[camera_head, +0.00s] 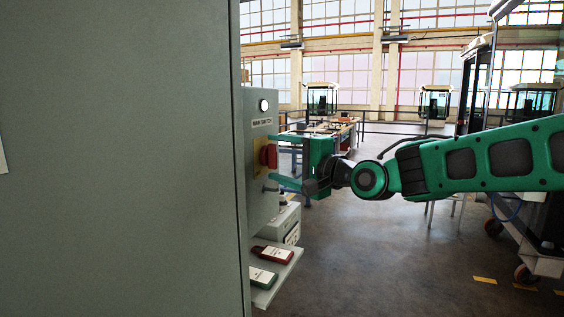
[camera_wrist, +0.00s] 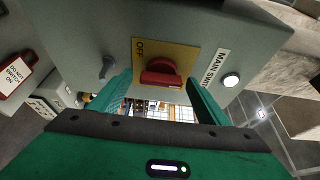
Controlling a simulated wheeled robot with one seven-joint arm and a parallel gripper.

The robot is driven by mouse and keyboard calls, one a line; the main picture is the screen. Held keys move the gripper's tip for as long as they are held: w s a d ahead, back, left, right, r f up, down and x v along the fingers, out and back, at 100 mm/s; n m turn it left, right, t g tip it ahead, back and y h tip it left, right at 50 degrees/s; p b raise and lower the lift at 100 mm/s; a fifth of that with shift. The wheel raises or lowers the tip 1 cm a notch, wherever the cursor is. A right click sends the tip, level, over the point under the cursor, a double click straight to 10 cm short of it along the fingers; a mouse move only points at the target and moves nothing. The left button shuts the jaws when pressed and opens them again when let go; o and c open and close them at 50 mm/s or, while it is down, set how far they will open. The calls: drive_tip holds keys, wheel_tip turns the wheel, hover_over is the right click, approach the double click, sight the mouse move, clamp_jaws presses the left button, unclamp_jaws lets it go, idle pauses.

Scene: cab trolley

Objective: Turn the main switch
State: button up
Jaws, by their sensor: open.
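The main switch is a red rotary knob (camera_head: 269,156) on a yellow plate on the side face of a grey cabinet. In the wrist view the knob (camera_wrist: 160,73) shows in front of the yellow plate (camera_wrist: 150,50), which reads OFF. A "MAIN SWITCH" label (camera_head: 262,122) is fixed above it. My gripper (camera_head: 284,161) is open and faces the knob from the right in the head view. In the wrist view its green fingers stand on either side of the knob. No contact with the knob is visible; the remaining gap is hard to judge.
A white lamp (camera_head: 264,105) sits above the label. A small grey handle (camera_wrist: 107,67) projects from the panel near one finger. The large grey cabinet face (camera_head: 120,160) fills the left.

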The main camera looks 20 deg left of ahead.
drive_tip(key=c, duration=1.1)
drive_tip(key=shift+f+n, duration=0.1)
drive_tip(key=shift+n, duration=0.2)
drive_tip(key=n+y, duration=0.1)
drive_tip(key=n, duration=0.2)
drive_tip(key=n+y, duration=0.1)
drive_tip(key=n, duration=0.2)
drive_tip(key=f+n+g+y, duration=0.1)
drive_tip(key=n+y, duration=0.1)
drive_tip(key=n, duration=0.1)
drive_tip(key=shift+w+d+n, duration=0.1)
drive_tip(key=shift+w+n, duration=0.1)
drive_tip(key=shift+n, duration=0.1)
drive_tip(key=shift+o, duration=0.2)
drive_tip(key=n+g, duration=0.1)
drive_tip(key=n, duration=0.2)
drive_tip(key=n+g+y, duration=0.1)
drive_tip(key=n, duration=0.2)
drive_tip(key=shift+w+y, duration=0.15)
drive_tip(key=shift+y, duration=0.15)
drive_tip(key=shift+w+n+g+y, duration=0.1)
drive_tip(key=shift+n+g+y, duration=0.1)
drive_tip(key=shift+n+g, duration=0.95)
drive_tip(key=shift+n+g+y, duration=0.2)
drive_tip(key=shift+n+g, duration=0.25)
drive_tip(key=shift+n, duration=1.4)
